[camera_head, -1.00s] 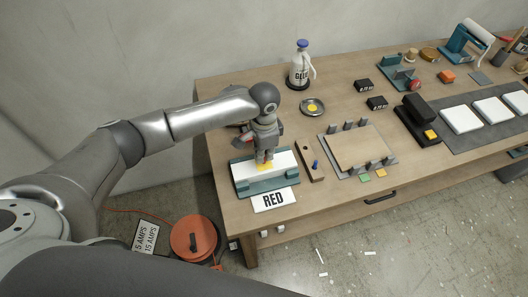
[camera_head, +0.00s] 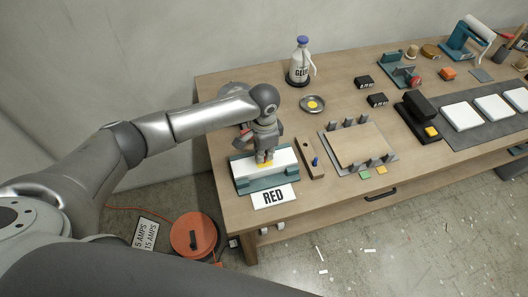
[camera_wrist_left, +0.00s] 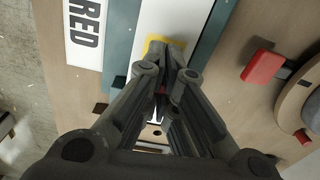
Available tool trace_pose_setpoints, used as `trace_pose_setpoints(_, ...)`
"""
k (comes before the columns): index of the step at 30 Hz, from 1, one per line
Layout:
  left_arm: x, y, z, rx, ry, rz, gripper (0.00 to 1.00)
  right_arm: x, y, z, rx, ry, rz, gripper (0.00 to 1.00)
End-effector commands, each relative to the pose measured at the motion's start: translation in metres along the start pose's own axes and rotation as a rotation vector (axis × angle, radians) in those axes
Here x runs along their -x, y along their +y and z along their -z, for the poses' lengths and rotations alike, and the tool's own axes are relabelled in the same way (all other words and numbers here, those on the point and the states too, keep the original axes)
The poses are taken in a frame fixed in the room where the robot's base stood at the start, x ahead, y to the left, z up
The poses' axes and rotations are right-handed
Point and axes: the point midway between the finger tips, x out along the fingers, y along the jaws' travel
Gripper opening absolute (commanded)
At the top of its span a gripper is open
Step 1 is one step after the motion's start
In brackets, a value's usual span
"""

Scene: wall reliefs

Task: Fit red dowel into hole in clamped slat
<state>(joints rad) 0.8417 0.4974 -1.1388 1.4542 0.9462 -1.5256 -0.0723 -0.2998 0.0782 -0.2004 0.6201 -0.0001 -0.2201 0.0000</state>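The white slat (camera_head: 282,160) lies in a teal clamp (camera_head: 270,183) at the table's near left corner, with a yellow patch (camera_head: 264,165) on it; slat (camera_wrist_left: 176,20) and patch (camera_wrist_left: 180,42) also show in the left wrist view. My left gripper (camera_head: 264,160) points down at the patch, its fingers close together. In the left wrist view, a sliver of red, seemingly the red dowel (camera_wrist_left: 162,89), shows between the fingers (camera_wrist_left: 165,75). The rest of the dowel and the hole are hidden, so I cannot tell whether it is in the hole. My right gripper is out of view.
A RED card (camera_head: 273,196) lies before the clamp. A wooden rack (camera_head: 306,152) with a blue dowel (camera_head: 315,161) stands just right. Behind are a small dish (camera_head: 313,104) and a glue bottle (camera_head: 300,64). A red-ended tool (camera_wrist_left: 264,68) lies near the gripper.

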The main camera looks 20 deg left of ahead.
Motion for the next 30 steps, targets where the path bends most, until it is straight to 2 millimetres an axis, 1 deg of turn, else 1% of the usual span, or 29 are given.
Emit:
trace_pose_setpoints(20,-0.019,0.001,-0.001,0.000,-0.003,-0.002,0.00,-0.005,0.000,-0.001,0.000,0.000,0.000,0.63)
trace_pose_setpoints(23,-0.019,0.001,-0.001,0.000,-0.003,-0.002,0.11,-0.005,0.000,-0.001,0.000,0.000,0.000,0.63)
trace_pose_setpoints(25,-0.019,0.001,-0.001,0.000,-0.003,-0.002,0.20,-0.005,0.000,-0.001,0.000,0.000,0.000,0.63)
trace_pose_setpoints(30,-0.019,0.001,-0.001,0.000,-0.003,-0.002,0.23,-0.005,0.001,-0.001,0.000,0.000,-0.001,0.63)
